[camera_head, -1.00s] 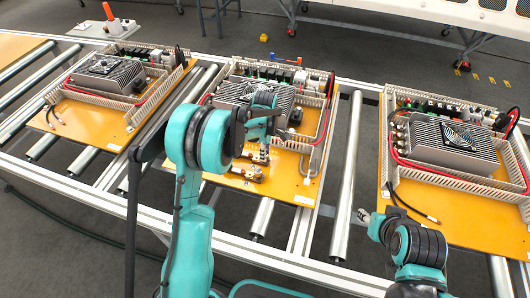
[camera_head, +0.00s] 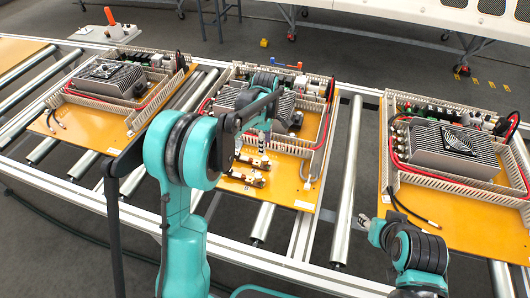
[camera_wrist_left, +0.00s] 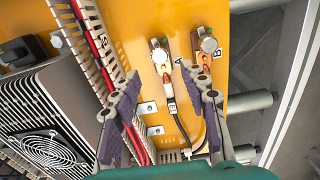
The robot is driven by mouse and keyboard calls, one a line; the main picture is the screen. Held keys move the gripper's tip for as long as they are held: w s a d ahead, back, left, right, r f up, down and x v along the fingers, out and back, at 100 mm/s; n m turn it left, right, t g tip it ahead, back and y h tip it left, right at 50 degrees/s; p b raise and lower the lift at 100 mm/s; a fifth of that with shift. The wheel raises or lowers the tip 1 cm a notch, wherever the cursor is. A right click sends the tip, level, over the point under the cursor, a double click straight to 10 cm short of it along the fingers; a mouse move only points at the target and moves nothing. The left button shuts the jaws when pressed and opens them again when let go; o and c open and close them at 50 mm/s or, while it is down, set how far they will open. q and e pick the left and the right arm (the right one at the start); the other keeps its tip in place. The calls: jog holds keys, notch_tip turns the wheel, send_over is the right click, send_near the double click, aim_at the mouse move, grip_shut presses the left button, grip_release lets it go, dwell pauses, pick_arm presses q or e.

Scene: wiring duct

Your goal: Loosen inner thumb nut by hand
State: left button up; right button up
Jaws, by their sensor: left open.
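Two terminals with round silver thumb nuts sit on the orange board. In the left wrist view, one thumb nut (camera_wrist_left: 160,57) is beside label A and the other thumb nut (camera_wrist_left: 208,45) is beside label B, farther right. A cable with a copper lug runs to each terminal. My left gripper (camera_wrist_left: 166,84) is open, its two fingers on either side of the cables, with both nuts ahead of the fingertips and apart from them. In the head view, my left gripper (camera_head: 264,138) hangs over the middle board near the terminals (camera_head: 246,178). My right gripper (camera_head: 368,220) is low at right; its fingers are unclear.
A slotted wiring duct (camera_wrist_left: 98,50) with red and black wires runs left of the terminals. A finned unit with a fan (camera_wrist_left: 50,150) stands beyond it. Similar boards lie left and right (camera_head: 440,220) on the roller conveyor (camera_head: 346,180). Board space around the nuts is clear.

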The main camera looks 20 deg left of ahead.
pick_arm(q)
jog(key=shift+r, duration=1.8)
jog(key=s+r+m+t, duration=0.2)
jog(key=s+r+m, duration=0.25)
jog(key=s, duration=0.25)
jog(key=s+r+m+t, duration=0.2)
jog(key=s+r+m, duration=0.25)
jog(key=s, duration=0.25)
jog(key=s+f+m+t, duration=0.3)
jog(key=s+m, duration=0.5)
jog(key=s, duration=0.3)
jog(key=shift+s+a+f, duration=0.15)
jog(key=shift+s+f, duration=0.15)
jog(key=shift+s, duration=0.1)
